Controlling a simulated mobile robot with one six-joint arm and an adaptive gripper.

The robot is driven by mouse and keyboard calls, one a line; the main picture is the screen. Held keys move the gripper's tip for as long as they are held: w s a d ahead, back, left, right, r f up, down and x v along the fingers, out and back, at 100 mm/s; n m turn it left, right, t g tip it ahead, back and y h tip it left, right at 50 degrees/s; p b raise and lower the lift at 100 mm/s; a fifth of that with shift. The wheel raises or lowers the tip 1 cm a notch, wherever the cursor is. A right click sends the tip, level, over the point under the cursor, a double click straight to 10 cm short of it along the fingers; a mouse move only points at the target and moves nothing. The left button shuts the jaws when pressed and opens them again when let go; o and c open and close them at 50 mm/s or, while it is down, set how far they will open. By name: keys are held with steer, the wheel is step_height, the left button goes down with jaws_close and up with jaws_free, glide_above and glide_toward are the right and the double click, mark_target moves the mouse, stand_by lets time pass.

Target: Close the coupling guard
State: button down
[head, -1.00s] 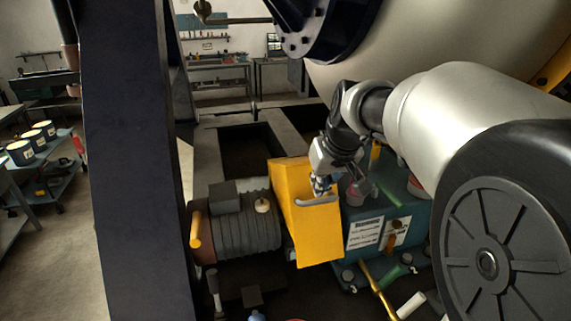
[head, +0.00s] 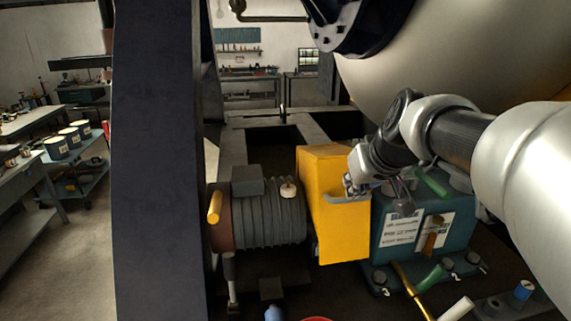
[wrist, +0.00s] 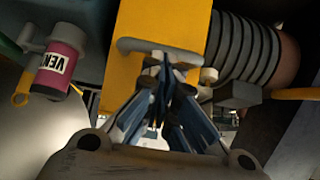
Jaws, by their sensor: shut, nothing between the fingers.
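The coupling guard (head: 338,232) is a yellow box-like cover between the ribbed grey motor and the teal pump unit. It stands upright in the head view, with a grey bar handle (head: 343,198) on its front face. The guard (wrist: 180,22) and its handle (wrist: 145,46) also show in the wrist view. My gripper (head: 350,186) is at the handle, with its fingertips (wrist: 165,66) shut together and empty, just by the bar. I cannot tell whether they touch it.
The ribbed motor (head: 270,215) is left of the guard, the teal unit (head: 420,225) with labels right. A brass rod (head: 411,290) and green-handled valve (head: 432,278) lie in front. A dark column (head: 155,170) stands left. A pink VENT cylinder (wrist: 60,68) is near my wrist.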

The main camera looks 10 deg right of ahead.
mark_target(343, 215)
step_height(343, 215, down, 6)
steer(key=t+b, duration=0.2)
steer(key=b, duration=0.6)
steer(key=shift+r, duration=0.2)
steer(key=f+b, duration=0.1)
steer(key=b, duration=0.1)
steer(key=f+b, duration=0.1)
steer(key=b, duration=0.1)
steer(key=shift+w+f, duration=0.25)
